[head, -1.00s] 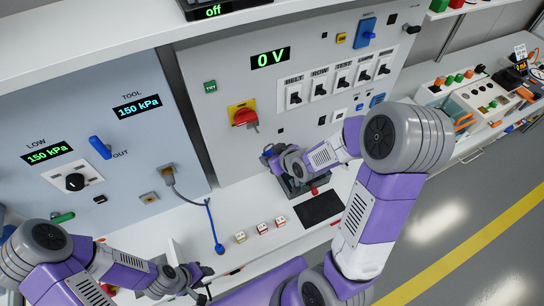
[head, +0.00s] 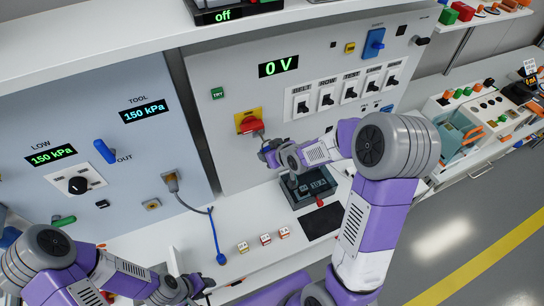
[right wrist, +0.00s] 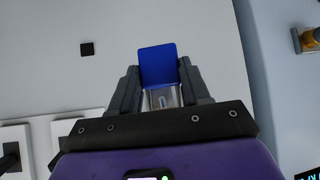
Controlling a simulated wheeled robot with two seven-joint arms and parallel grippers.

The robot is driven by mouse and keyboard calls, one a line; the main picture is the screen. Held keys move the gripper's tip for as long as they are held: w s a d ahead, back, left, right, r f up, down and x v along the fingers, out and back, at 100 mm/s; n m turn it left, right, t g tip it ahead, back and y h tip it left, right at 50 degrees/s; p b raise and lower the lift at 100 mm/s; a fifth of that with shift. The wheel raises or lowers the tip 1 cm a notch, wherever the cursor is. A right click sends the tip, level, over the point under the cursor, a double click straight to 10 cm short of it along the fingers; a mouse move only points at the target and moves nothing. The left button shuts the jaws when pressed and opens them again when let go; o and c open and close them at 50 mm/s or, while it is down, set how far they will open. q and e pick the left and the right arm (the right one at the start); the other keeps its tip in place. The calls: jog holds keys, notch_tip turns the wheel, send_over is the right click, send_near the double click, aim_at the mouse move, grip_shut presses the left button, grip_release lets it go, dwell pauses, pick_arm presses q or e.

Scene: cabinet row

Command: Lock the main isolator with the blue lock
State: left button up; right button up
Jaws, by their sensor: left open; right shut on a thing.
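The main isolator is a red rotary handle (head: 249,124) on a yellow plate, on the grey panel under the 0 V display. My right gripper (head: 266,151) is just below and right of it, apart from it as far as I can tell. In the right wrist view my right gripper (right wrist: 160,92) is shut on the blue lock (right wrist: 158,64), whose blue body sticks out past the fingers. The isolator is not in that view. My left gripper (head: 203,284) is low by the bench's front edge, open and away from the panel.
A dark tray (head: 305,191) with a red item stands on the bench below my right arm. Several small red-and-white blocks (head: 265,239) lie on the bench. A row of switches (head: 350,92) is right of the isolator.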

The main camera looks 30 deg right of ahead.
jog(key=shift+w+d+f+b, duration=0.1)
jog(key=shift+w+f+b, duration=0.2)
jog(key=shift+w, duration=0.5)
jog(key=shift+w+f+b, duration=0.2)
jog(key=shift+w+b, duration=0.15)
jog(key=shift+w, duration=0.45)
jog(key=shift+w+d+f+b, duration=0.1)
jog(key=shift+w+f+b, duration=0.2)
jog(key=shift+w, duration=0.5)
jog(key=shift+r, duration=0.1)
jog(key=o, duration=0.9)
jog(key=shift+o, duration=0.2)
send_near(258, 144)
jog(key=v, duration=0.3)
jog(key=shift+p, duration=0.4)
